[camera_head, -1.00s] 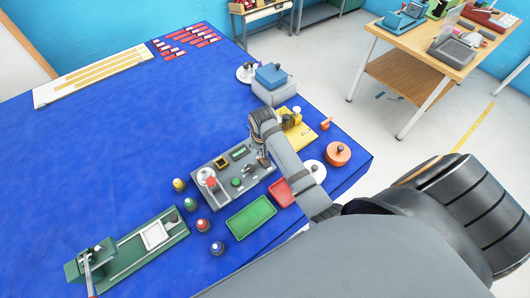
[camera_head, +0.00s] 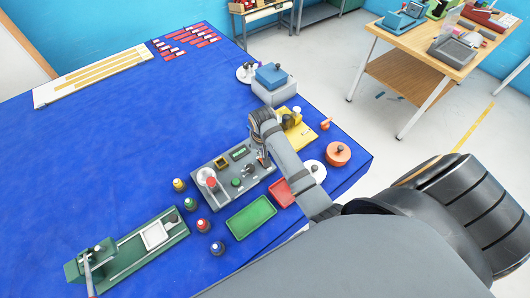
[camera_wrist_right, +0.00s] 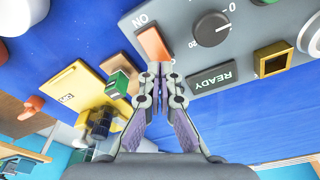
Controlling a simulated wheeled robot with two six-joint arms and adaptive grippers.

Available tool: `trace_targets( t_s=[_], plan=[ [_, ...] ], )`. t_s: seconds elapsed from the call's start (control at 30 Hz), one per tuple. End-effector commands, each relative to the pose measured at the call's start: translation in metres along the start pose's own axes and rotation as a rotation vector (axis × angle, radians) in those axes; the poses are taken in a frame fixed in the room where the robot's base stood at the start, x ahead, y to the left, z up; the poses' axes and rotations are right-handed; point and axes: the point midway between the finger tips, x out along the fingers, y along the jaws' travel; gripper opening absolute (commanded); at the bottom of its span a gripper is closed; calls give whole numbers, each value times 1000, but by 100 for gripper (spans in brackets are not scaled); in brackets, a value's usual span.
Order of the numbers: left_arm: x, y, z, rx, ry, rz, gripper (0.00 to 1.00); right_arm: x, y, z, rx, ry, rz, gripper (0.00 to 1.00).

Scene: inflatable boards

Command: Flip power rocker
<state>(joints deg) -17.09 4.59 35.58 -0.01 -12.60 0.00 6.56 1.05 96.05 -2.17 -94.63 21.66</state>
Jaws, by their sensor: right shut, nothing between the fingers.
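The grey control panel (camera_head: 209,182) lies on the blue table and also fills the upper right of the right wrist view (camera_wrist_right: 255,45). Its orange power rocker (camera_wrist_right: 151,42) sits beside the "ON" label (camera_wrist_right: 140,20), near the panel's edge. My right gripper (camera_wrist_right: 160,69) is shut and empty. Its fingertips overlap the rocker's lower end in the wrist view; I cannot tell whether they touch. In the head view my right gripper (camera_head: 263,160) is over the panel's right end, and the rocker is hidden or too small to make out. My left gripper is not in view.
The panel also has a black dial (camera_wrist_right: 212,28) and a "READY" plate (camera_wrist_right: 212,77). A yellow device (camera_head: 297,133) stands close beyond it. A green tray (camera_head: 251,217), red tray (camera_head: 280,193) and several coloured knobs surround the panel. The table's left middle is clear.

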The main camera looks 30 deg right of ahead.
Motion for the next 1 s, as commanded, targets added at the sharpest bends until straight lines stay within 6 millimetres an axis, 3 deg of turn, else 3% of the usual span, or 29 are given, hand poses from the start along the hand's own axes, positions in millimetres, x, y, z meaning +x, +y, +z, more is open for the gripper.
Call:
trace_targets(
  t_s=[1.0],
  plan=[
    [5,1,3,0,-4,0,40,14,0,2,0,0,0,0]
  ],
)
